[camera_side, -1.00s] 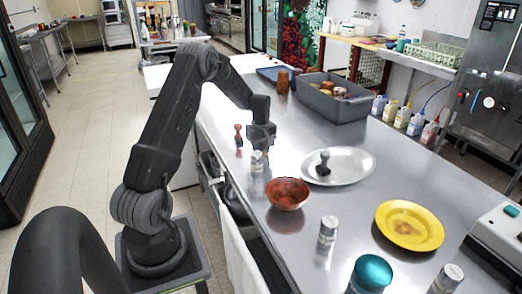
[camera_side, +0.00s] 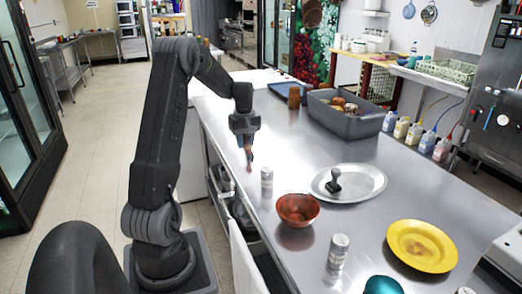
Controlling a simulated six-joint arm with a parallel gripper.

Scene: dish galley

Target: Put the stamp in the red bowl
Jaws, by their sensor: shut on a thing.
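My gripper (camera_side: 247,143) points down near the table's left edge, shut on a small red stamp (camera_side: 249,164). The jaws hide most of the stamp; its lower part shows below them. I cannot tell whether it touches the table. The red bowl (camera_side: 297,211) stands nearer the camera, to the right of the gripper, and looks empty. A second, dark stamp (camera_side: 334,183) stands upright on the silver oval platter (camera_side: 372,182) to the right.
A pale shaker (camera_side: 266,187) stands between my gripper and the red bowl. Another shaker (camera_side: 338,250), a yellow plate (camera_side: 421,246) and a teal rounded object (camera_side: 382,286) are nearer the camera. A grey bin (camera_side: 345,124) and brown cups (camera_side: 294,96) stand behind.

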